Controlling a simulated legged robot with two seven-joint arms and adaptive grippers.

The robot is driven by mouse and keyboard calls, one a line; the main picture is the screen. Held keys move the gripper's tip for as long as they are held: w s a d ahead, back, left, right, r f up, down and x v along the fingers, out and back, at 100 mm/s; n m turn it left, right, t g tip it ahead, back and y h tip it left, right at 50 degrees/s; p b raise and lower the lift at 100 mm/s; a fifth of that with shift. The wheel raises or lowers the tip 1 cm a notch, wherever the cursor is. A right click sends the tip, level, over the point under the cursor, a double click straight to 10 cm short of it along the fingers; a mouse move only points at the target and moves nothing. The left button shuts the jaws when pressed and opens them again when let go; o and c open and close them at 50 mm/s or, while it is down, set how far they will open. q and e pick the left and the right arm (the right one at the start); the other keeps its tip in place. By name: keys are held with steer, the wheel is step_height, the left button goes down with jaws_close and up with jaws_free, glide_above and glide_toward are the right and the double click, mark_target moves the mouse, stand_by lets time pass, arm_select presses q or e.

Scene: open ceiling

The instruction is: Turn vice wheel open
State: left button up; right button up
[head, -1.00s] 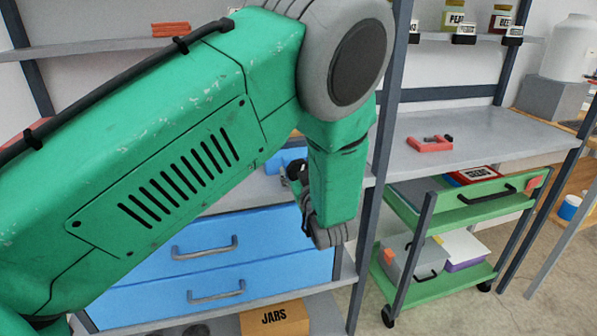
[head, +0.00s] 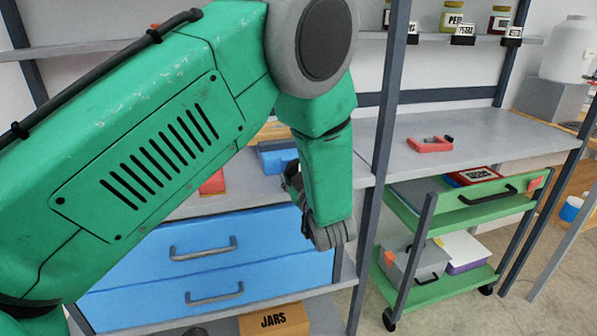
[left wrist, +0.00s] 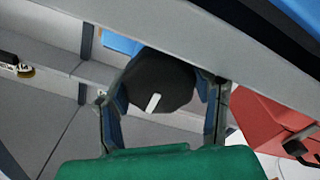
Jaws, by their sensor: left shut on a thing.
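The wheel is a dark, faceted knob with a white mark (left wrist: 160,80) in the left wrist view. My left gripper (left wrist: 165,92) is shut on it, with one finger on each side. In the head view my left forearm hangs down in front of the shelf, and dark parts at its left edge (head: 293,178) are too small to tell gripper from wheel. A blue block, likely the vice body (head: 277,157), shows behind it on the grey worktop. Most of the vice and its jaws are hidden. My right gripper is in no view.
Blue drawers (head: 205,250) lie below the worktop, with a JARS box (head: 274,320) underneath. A red object (head: 212,183) stands left of the vice. A dark shelf post (head: 378,150) rises just right of my forearm. A green cart (head: 460,210) stands further right.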

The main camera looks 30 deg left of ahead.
arm_select(q)
steer(key=shift+s+f, duration=0.15)
steer(key=shift+f, duration=0.05)
steer(key=o, duration=1.2)
steer(key=shift+r, duration=0.1)
steer(key=shift+c, duration=0.2)
steer(key=shift+d, duration=0.1)
steer(key=shift+r, duration=0.1)
